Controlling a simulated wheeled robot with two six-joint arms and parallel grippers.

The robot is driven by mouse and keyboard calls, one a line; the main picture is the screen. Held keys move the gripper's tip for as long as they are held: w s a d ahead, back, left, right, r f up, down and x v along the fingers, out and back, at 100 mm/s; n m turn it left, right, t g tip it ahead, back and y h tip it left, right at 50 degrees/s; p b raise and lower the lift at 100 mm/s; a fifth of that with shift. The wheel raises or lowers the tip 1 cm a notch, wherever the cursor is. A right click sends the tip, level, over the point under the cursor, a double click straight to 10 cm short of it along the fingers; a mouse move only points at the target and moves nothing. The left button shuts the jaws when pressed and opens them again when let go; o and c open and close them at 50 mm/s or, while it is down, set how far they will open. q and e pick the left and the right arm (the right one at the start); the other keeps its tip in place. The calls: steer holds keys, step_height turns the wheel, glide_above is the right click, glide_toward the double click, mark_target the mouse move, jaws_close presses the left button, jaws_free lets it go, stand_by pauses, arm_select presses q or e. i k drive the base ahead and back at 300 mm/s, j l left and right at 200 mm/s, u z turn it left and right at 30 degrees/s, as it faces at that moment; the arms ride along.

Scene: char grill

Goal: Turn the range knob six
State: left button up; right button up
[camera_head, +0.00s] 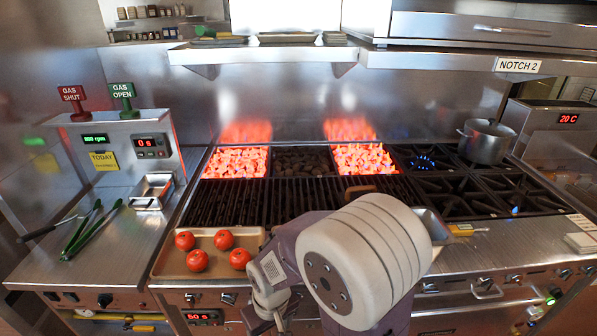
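A row of knobs runs along the front panel of the range (460,262). Two knobs show at the left, a knob (190,298) and another knob (228,298). More show at the right, including a knob (430,287), a knob (513,278) and a knob (565,273). I cannot read any numbers on them, so I cannot tell which is knob six. One of my arms, seemingly the right, fills the lower middle and hides the panel's centre. Its wrist end hangs low in front of the panel; its fingertips are not clear. My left gripper is not in view.
A tray (165,262) with several tomatoes sits at the range's front left. Glowing coals (237,162) lie behind the grill grates (240,203). A pot (487,141) stands on the back right burner. Tongs (92,228) lie on the left counter.

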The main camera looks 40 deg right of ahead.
mark_target(431, 287)
steer(key=z, duration=2.4)
steer(key=i+l+u, duration=0.1)
steer(key=l+u, duration=0.15)
steer(key=l, duration=0.15)
steer(key=i, duration=0.4)
